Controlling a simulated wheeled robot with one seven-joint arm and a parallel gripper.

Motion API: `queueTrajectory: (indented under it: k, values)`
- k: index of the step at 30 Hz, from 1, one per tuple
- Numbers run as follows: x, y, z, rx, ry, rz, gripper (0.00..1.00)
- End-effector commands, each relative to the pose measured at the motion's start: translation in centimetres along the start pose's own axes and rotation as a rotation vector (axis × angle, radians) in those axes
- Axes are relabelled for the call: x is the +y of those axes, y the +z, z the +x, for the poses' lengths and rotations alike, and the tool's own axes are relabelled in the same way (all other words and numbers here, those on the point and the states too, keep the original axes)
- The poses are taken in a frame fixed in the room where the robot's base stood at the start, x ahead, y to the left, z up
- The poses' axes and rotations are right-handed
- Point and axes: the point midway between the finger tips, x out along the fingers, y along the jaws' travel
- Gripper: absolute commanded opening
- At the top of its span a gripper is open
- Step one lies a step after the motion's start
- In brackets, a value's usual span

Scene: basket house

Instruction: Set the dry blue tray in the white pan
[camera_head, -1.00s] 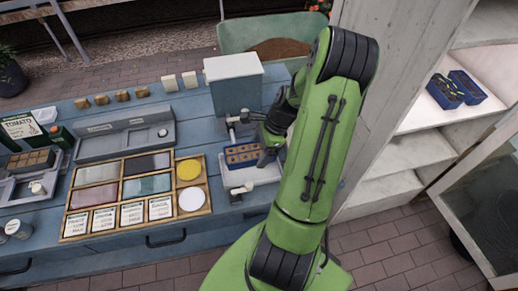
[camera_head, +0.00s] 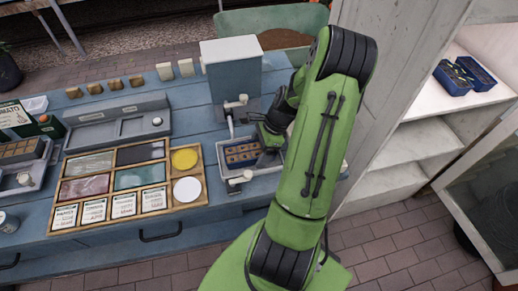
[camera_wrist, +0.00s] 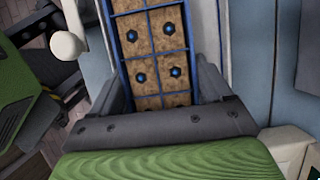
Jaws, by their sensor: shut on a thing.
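The blue tray (camera_head: 240,155) has brown cells with small dark holes. It sits in or just over the white pan (camera_head: 226,171) under the grey dispenser; I cannot tell whether it touches the pan's floor. My gripper (camera_head: 268,150) is at the tray's right end, shut on it. In the wrist view the tray (camera_wrist: 158,45) runs up from between the jaws (camera_wrist: 165,105), with blue dots in its cells. The pan's near right part is hidden by my green arm.
A tall grey-white dispenser (camera_head: 232,75) with a spout stands behind the pan. A wooden sorting box (camera_head: 128,180) with cards and discs lies to the left. Two other blue trays (camera_head: 465,76) sit on the white shelf (camera_head: 420,140) at the right.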

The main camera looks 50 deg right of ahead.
Motion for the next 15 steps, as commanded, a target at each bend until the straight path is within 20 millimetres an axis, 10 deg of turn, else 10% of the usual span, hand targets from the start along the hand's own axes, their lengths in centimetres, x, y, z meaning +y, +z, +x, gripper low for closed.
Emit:
queueTrajectory:
  k: [15]
  values:
    - [-0.02, -0.14, 0.37, 0.000, -0.001, -0.001, 0.44]
